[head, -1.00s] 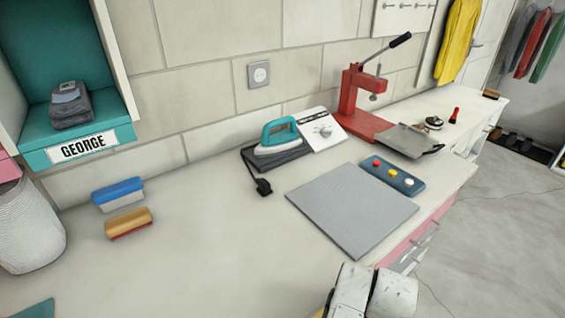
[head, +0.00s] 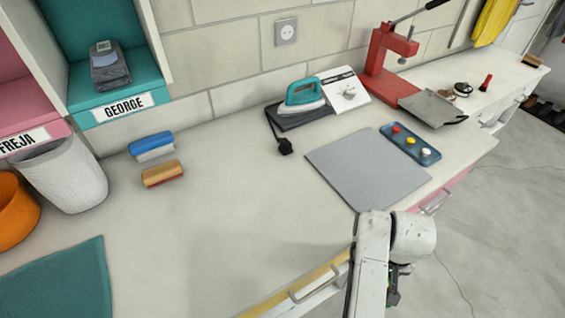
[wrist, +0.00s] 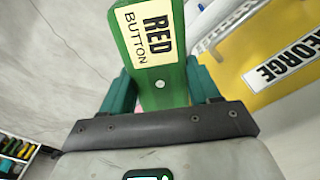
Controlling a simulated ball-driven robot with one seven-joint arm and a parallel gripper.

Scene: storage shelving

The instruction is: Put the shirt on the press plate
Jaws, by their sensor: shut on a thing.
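A yellow shirt-like garment (head: 494,20) hangs at the far upper right.
A bare grey square board (head: 365,170) lies on the counter beside a tray of coloured buttons (head: 410,146). A teal iron (head: 303,95), two brushes, a white basket (head: 65,175) and a teal mat (head: 60,283) also lie there. The counter's middle is clear. A yellow drawer front (wrist: 265,45) is close.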

